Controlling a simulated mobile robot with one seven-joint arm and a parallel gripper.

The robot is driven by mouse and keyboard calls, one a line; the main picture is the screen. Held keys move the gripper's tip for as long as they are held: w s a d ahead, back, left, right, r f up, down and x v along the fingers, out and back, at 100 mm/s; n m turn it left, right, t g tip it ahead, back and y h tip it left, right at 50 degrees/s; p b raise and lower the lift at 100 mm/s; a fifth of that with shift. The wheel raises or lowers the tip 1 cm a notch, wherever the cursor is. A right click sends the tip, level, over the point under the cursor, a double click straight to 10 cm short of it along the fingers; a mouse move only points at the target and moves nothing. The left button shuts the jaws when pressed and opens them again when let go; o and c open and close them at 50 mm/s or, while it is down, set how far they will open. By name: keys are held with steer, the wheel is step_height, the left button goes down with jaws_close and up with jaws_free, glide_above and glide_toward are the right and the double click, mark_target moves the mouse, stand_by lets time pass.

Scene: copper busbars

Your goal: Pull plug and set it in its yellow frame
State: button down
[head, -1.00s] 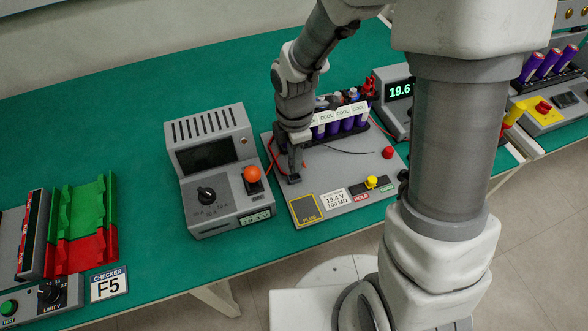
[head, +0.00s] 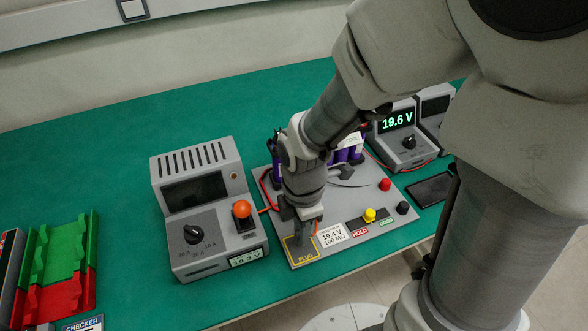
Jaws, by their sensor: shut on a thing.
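My gripper (head: 302,238) points down at the front left corner of the grey board (head: 375,228), over the yellow frame. It is shut on the plug, which is mostly hidden by the fingers; a bit of red cable shows beside them. The yellow frame (head: 316,257) is a square outline marked PLUG. The fingertips cover its middle, and I cannot tell whether the plug touches the board.
Left stands a grey unit (head: 208,215) with an orange knob (head: 242,209). Purple cells (head: 355,152) stand behind my arm. A meter (head: 397,122) reads 19.6 V. Red (head: 385,184), yellow (head: 369,215) and black (head: 402,208) knobs sit on the board's right. Green table is clear at the back left.

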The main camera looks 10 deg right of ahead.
steer(key=shift+f, duration=0.3)
steer(key=shift+f, duration=0.6)
steer(key=shift+f+b, duration=0.3)
steer(key=shift+b, duration=0.05)
steer(key=c, duration=0.6)
jaws_free()
steer(key=shift+c, duration=0.2)
step_height(320, 180, up, 6)
steer(key=p, duration=0.6)
steer(key=shift+r, duration=0.1)
